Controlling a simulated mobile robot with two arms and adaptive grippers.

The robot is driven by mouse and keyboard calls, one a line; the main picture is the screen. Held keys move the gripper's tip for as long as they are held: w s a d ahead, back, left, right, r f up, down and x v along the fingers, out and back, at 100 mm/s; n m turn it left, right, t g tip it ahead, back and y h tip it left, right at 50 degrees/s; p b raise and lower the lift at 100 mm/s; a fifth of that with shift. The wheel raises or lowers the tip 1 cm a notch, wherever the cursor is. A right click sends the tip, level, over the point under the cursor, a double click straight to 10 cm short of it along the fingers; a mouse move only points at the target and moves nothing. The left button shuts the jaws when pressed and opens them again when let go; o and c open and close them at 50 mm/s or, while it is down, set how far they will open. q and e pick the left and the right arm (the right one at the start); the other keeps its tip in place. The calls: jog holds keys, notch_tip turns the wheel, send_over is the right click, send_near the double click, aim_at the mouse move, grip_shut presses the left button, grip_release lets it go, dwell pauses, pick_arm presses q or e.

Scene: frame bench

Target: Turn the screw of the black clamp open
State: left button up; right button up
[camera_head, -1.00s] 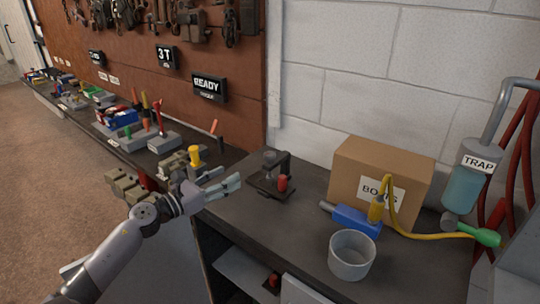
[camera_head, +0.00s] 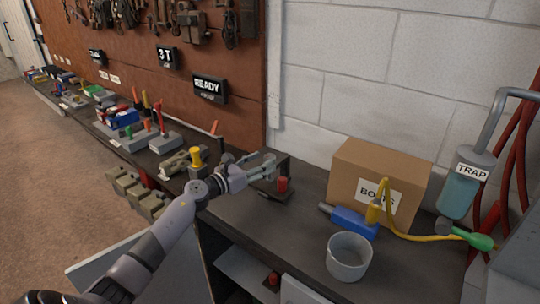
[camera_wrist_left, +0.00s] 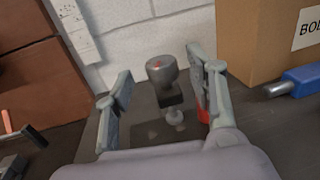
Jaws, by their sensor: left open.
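The black clamp (camera_head: 287,165) stands on the dark bench, partly hidden behind my left gripper (camera_head: 266,168) in the head view. My left gripper (camera_wrist_left: 160,75) is open, with one finger on each side of the knob and visible gaps between. A red cylinder (camera_head: 283,184) stands at the clamp's near side; it is partly hidden behind the right finger in the wrist view. My right gripper is not in view.
To the right stand a cardboard box (camera_head: 385,170), a blue tool (camera_head: 355,222), a grey cup (camera_head: 348,257) and a yellow hose (camera_head: 420,236). Several tools and blocks line the bench to the left. Bare bench top (camera_head: 255,215) lies in front of the clamp.

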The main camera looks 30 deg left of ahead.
aim_at(265, 159)
pick_arm(q)
jog(key=shift+x, duration=2.05)
jog(key=shift+d, duration=0.1)
jog(key=shift+c, duration=0.5)
jog(key=c, duration=1.1)
